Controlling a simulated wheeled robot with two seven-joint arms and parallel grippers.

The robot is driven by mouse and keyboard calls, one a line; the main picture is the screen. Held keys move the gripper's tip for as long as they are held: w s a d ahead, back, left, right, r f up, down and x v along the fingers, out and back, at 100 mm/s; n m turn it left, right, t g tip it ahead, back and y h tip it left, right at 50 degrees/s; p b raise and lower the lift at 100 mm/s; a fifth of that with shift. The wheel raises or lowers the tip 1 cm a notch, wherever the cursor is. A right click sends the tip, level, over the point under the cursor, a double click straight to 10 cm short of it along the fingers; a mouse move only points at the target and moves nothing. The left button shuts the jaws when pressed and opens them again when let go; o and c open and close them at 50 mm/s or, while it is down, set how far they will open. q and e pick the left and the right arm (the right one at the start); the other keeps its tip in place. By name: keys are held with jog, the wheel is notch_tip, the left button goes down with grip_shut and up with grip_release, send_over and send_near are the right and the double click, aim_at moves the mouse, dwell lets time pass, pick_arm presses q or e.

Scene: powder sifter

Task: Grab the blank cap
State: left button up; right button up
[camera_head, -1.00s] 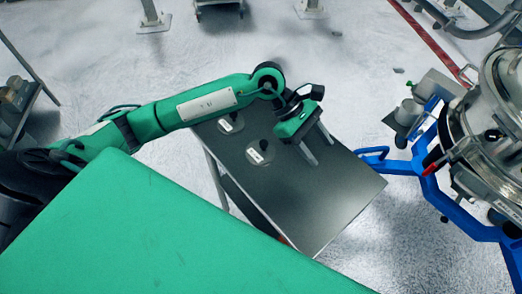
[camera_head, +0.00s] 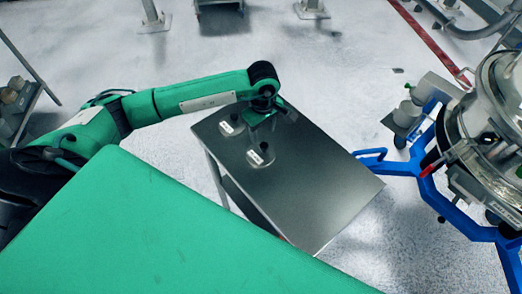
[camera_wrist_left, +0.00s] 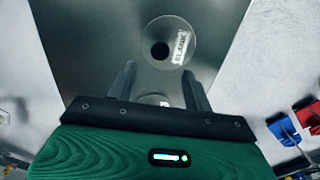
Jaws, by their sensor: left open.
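The blank cap (camera_wrist_left: 168,42) is a grey disc with a dark round hole or knob and a white label reading BLANK, in the left wrist view. It lies on the metal table, ahead of my left gripper (camera_wrist_left: 159,72). A second round piece (camera_wrist_left: 155,99) shows partly between the fingers, mostly hidden by the gripper. In the head view two labelled caps lie on the table, one at the back left (camera_head: 230,125) and one nearer (camera_head: 260,156); their labels are too small to read. My left gripper (camera_head: 268,121) is open and empty above the caps. My right gripper is not in view.
The metal table (camera_head: 315,190) is bare on its right part. The sifter machine (camera_head: 490,130) with its blue frame (camera_head: 430,185) stands right of the table. A large green surface (camera_head: 150,230) fills the lower left.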

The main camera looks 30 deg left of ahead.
aim_at(264, 145)
pick_arm(q)
jog(key=shift+f, duration=0.35)
jog(key=shift+d+f+p, duration=0.1)
jog(key=shift+f+p, duration=0.4)
jog(key=shift+p, duration=0.05)
jog(key=f, duration=0.1)
jog(key=f+p, duration=0.1)
jog(key=f, duration=0.1)
jog(key=shift+s+d+f+p, duration=0.15)
jog(key=shift+d+p, duration=0.1)
jog(key=shift+p, duration=0.15)
jog(key=shift+f, duration=0.6)
grip_shut()
jog(key=shift+r, duration=0.1)
